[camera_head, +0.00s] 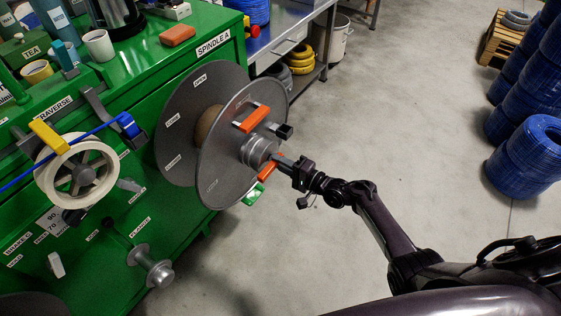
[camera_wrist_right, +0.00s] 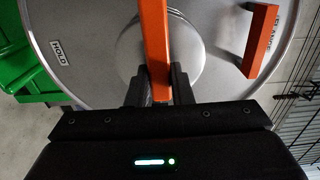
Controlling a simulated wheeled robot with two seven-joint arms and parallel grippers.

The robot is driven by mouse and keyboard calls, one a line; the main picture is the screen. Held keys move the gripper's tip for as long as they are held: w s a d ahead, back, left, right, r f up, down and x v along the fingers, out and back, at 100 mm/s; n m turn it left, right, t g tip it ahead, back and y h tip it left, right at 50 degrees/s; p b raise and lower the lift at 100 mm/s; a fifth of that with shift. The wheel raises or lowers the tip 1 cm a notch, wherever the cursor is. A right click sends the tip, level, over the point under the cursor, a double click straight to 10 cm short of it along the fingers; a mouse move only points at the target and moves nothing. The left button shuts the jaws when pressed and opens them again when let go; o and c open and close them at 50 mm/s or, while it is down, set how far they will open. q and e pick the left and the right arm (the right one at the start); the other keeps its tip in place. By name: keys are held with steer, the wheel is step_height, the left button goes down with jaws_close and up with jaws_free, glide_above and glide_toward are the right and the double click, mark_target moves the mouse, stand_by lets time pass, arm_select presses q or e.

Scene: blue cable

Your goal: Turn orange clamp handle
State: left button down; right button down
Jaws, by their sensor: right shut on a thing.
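The orange clamp handle (camera_head: 266,172) sits at the grey hub (camera_head: 258,151) of the big grey reel (camera_head: 223,170) on the green machine. My right gripper (camera_head: 279,161) is at the hub, reaching in from the right. In the right wrist view the orange handle (camera_wrist_right: 154,40) runs up from between the fingers (camera_wrist_right: 158,88), which are closed on it. The part of the handle behind the fingers is hidden. My left gripper is not in view.
A second orange handle (camera_head: 251,118) stands on the reel's front flange, and also shows in the wrist view (camera_wrist_right: 260,42). A green tab (camera_head: 254,194) is just below the hub. Blue cable coils (camera_head: 528,155) are stacked at right. The floor between is clear.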

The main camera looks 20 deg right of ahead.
steer(key=shift+f, duration=0.1)
stand_by(0.3)
steer(key=c, duration=1.3)
jaws_free()
steer(key=v, duration=0.8)
steer(key=shift+p, duration=0.4)
